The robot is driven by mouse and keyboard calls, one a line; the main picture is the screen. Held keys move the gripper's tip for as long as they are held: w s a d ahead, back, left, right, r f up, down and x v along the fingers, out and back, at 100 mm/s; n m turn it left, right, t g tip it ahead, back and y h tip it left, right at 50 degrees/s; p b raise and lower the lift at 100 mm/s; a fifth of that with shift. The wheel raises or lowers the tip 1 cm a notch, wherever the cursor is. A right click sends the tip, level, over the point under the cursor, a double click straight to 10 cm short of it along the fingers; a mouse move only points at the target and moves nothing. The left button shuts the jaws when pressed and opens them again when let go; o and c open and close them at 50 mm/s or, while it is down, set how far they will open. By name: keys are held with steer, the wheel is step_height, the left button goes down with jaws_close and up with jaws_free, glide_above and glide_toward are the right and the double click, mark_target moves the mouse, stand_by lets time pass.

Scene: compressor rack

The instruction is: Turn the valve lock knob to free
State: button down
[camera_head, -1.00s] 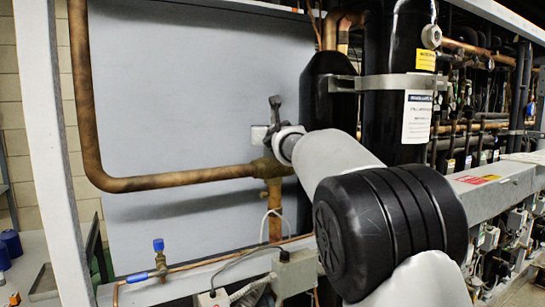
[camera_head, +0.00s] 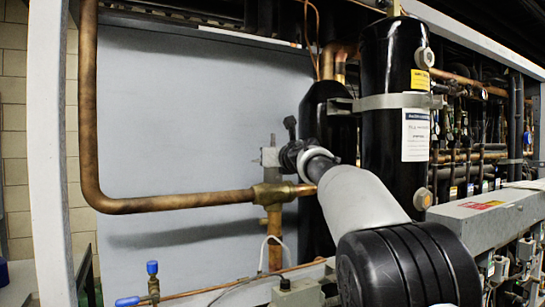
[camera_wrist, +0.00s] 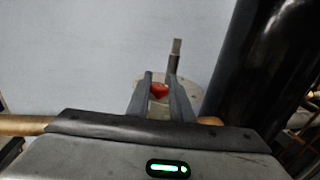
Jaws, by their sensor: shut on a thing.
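A small red knob (camera_wrist: 159,90), seemingly the valve lock knob, shows between my fingers in the wrist view. My gripper (camera_wrist: 160,88) is shut on it, one finger on each side. Behind it is a round grey plate (camera_wrist: 193,92) with a metal stem (camera_wrist: 175,55) rising from it. In the head view my gripper (camera_head: 288,150) is at the top of the valve (camera_head: 268,157), a silver body above a brass joint (camera_head: 271,194). The red knob is hidden there by my gripper and arm. The knob's setting cannot be read.
A copper pipe (camera_head: 180,203) runs into the joint from the left. Two black cylinders (camera_head: 393,120) (camera_head: 318,110) stand close on the right. A grey panel (camera_head: 190,110) is behind. A small blue-handled valve (camera_head: 152,268) is below left.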

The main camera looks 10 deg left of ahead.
steer(key=c, duration=1.6)
jaws_free()
steer(key=shift+o, duration=0.2)
steer(key=b+v, duration=0.4)
steer(key=v, duration=1.3)
steer(key=shift+s+b, duration=0.2)
steer(key=shift+b, duration=0.2)
